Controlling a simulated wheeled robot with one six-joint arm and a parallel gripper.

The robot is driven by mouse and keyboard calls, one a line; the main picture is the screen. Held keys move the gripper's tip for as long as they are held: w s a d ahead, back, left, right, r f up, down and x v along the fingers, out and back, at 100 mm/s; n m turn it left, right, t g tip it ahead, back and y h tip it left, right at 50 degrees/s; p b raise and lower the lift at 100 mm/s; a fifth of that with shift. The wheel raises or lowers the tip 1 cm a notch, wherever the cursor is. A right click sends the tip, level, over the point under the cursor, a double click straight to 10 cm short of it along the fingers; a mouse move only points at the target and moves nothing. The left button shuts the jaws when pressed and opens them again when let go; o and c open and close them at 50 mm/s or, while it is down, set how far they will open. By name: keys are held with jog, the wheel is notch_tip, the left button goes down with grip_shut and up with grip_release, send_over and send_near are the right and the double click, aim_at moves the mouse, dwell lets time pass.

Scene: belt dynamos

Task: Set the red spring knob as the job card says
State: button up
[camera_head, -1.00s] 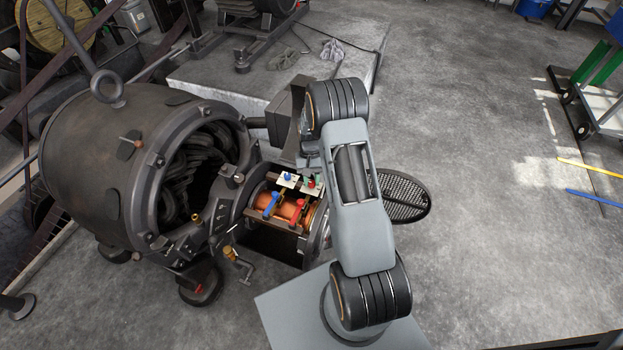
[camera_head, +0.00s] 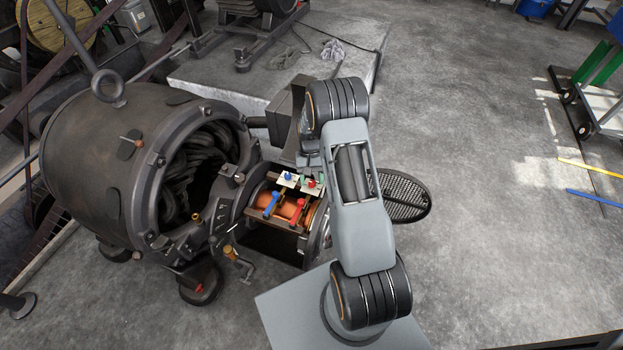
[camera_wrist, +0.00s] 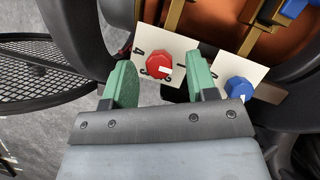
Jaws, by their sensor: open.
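The red knob (camera_wrist: 160,66), faceted with a white pointer mark, sits on a pale plate (camera_wrist: 182,46) in the wrist view. Dark figures show on the plate, one like a 4; others are partly covered. My gripper (camera_wrist: 160,75) is open, its green fingers on either side of the red knob, apart from it as far as I can tell. In the head view the red knob (camera_head: 312,184) shows small beside my arm. A blue knob (camera_wrist: 240,90) sits on a second pale plate to the right. I cannot make out a job card.
A blue-handled lever (camera_head: 271,204) and a red-handled lever (camera_head: 298,209) stand over the copper drum (camera_head: 287,208), close to the knobs. The big dynamo housing (camera_head: 125,165) is at left. A round mesh grille (camera_head: 405,196) is at right. Open floor lies farther right.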

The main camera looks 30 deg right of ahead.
jog(key=p+v, duration=0.2)
jog(key=v, duration=1.1)
jog(key=shift+r+p, duration=0.3)
jog(key=shift+w, duration=0.15)
jog(key=s+a+r+n+t+p, duration=0.1)
jog(key=s+a+r+p, duration=0.3)
jog(key=r, duration=0.8)
jog(key=s+a+r+n+t+h+p, duration=0.1)
jog(key=s+a+r+n+t+p, duration=0.1)
jog(key=s+r+p, duration=0.7)
jog(key=s+a+r+n+t+p, duration=0.1)
jog(key=s+a+r+t+p, duration=0.3)
jog(key=s+r, duration=0.4)
notch_tip(320, 180, up, 8)
jog(key=a+p, duration=0.1)
jog(key=p, duration=0.1)
jog(key=shift+s+a+f+t+h+p, duration=0.2)
jog(key=shift+s+a+t+h+p, duration=0.1)
jog(key=shift+s+a+t+p, duration=0.1)
